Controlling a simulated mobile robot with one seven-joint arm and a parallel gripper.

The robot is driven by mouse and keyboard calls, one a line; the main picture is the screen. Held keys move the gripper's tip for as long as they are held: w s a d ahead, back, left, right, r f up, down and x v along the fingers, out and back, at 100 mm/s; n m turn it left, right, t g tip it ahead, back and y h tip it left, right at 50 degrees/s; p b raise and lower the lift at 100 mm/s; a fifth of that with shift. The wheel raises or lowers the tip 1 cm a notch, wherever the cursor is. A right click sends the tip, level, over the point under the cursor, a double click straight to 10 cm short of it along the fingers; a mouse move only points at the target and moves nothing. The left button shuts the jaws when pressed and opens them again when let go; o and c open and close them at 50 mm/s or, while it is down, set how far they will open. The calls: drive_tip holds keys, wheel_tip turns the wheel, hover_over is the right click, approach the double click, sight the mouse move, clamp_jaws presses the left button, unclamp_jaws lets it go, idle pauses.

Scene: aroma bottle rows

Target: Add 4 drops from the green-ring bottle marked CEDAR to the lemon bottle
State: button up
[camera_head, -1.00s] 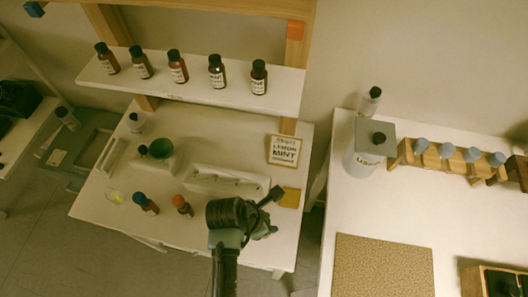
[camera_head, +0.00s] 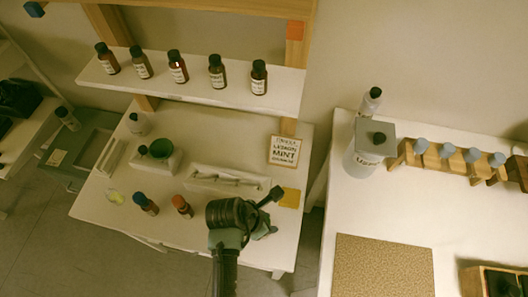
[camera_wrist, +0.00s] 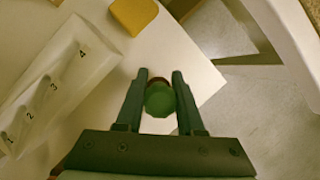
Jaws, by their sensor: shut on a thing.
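My gripper (camera_wrist: 161,78) is shut on a green-topped bottle (camera_wrist: 159,99), seen from above in the wrist view; some reddish brown shows past the green top. Its label is hidden. In the head view my gripper is over the front right of the white table (camera_head: 215,232), and my arm hides the held bottle. A blue-topped bottle (camera_head: 145,203) and an orange-topped bottle (camera_head: 182,206) stand near the table's front edge. Several dark bottles with white labels (camera_head: 177,67) stand on the shelf; I cannot read which is lemon.
A white tray (camera_head: 226,180) with slots numbered 1 to 4 lies left of my gripper. A yellow pad (camera_head: 290,197) and a small sign (camera_head: 284,152) are to its right. A second table (camera_head: 376,208) stands right.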

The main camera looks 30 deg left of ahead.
drive_tip(key=shift+r, duration=0.1)
wheel_tip(320, 180, up, 9)
drive_tip(key=p, duration=1)
drive_tip(key=shift+f, duration=0.25)
